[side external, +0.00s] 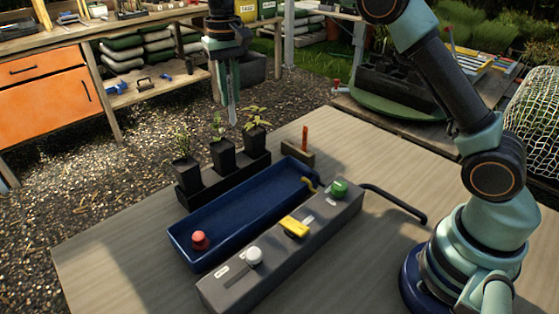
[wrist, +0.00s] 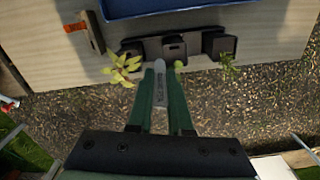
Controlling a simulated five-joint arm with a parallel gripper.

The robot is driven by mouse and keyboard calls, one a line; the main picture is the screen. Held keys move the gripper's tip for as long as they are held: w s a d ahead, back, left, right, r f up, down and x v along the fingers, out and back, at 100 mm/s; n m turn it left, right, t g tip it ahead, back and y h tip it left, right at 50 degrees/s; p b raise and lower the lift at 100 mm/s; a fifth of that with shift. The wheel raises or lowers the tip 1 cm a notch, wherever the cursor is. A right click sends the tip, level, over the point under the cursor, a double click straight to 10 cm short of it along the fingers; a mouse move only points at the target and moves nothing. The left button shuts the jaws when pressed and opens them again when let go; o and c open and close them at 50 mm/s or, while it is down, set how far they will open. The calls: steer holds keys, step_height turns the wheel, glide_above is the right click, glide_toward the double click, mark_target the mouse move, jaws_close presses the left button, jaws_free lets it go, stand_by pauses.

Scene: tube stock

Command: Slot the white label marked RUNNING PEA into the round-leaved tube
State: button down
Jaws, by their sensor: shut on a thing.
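My gripper (side external: 228,92) hangs above and behind the row of plants, with its green fingers shut on a pale label (side external: 233,115), whose pointed end hangs down. In the wrist view the label (wrist: 160,86) lies between the fingers with small dark lettering too small to read. Three black tubes with seedlings stand in a dark rack (side external: 196,193): a fine-leaved left tube (side external: 184,171), a middle tube (side external: 222,153) with small green leaves, and a right tube (side external: 255,140) with broader yellow-green leaves. I cannot tell for sure which is round-leaved. The label is apart from all tubes.
A blue tray (side external: 238,217) with a red knob-like piece (side external: 199,240) lies before the rack. A grey box (side external: 281,250) with green, yellow and white controls stands nearer. A wooden block (side external: 297,153) holds an orange-red stick. The table's near-left area is clear.

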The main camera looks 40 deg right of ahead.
steer(key=shift+s+a+f+n, duration=0.1)
steer(key=shift+a+f+n, duration=1.2)
steer(key=shift+a+f, duration=0.2)
steer(key=shift+f, duration=0.3)
steer(key=shift+f, duration=2.7)
steer(key=shift+f, duration=0.25)
steer(key=c, duration=0.8)
jaws_free()
steer(key=shift+o, duration=0.2)
step_height(320, 180, up, 12)
